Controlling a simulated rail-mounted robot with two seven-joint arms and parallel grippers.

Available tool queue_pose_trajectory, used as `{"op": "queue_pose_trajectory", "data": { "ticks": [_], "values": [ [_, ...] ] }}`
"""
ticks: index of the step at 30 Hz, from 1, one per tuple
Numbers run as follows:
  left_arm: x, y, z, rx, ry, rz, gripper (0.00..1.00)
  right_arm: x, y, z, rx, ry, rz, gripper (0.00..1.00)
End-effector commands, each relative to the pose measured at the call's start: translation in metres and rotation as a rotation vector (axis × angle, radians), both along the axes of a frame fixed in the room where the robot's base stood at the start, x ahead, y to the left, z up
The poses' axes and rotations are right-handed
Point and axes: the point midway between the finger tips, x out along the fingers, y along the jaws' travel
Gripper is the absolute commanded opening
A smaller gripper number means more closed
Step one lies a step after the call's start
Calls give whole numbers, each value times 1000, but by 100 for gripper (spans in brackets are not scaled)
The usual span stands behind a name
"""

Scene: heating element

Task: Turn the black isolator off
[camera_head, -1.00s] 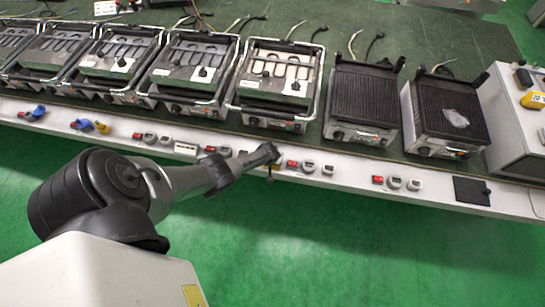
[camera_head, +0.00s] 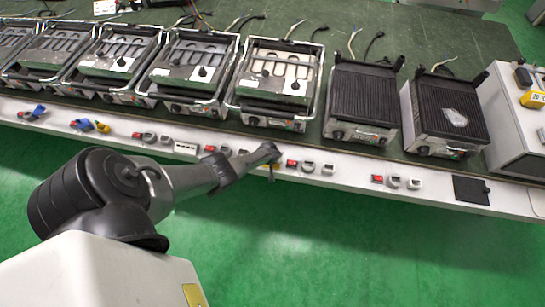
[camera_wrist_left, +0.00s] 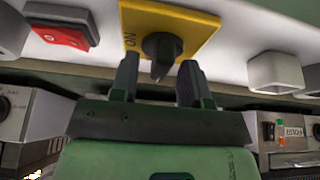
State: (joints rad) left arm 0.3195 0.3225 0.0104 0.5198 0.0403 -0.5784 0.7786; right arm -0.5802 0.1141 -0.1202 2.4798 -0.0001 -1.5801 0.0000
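The black isolator is a rotary knob (camera_wrist_left: 161,50) on a yellow plate (camera_wrist_left: 200,25) fixed to the white panel in the left wrist view. The letters ON show on the plate beside the knob. My left gripper (camera_wrist_left: 159,78) is open, with one dark finger on each side of the knob's lower end. I cannot tell whether either finger touches the knob. In the head view, my left gripper (camera_head: 268,157) is at the table's front strip and mostly hides the isolator. My right gripper is not in view.
A red rocker switch (camera_wrist_left: 62,35) is left of the plate and a white square socket (camera_wrist_left: 275,72) is right of it. Several grills, including one ribbed black grill (camera_head: 362,95), stand on the green table. The green floor (camera_head: 350,250) in front is clear.

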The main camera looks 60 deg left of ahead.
Motion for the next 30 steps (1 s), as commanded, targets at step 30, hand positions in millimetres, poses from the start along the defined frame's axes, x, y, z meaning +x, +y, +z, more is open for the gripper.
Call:
{"op": "queue_pose_trajectory", "data": {
  "ticks": [30],
  "values": [
    [-27, -32, 102, -1, -1, 0, 43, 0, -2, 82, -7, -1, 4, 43]
  ]
}}
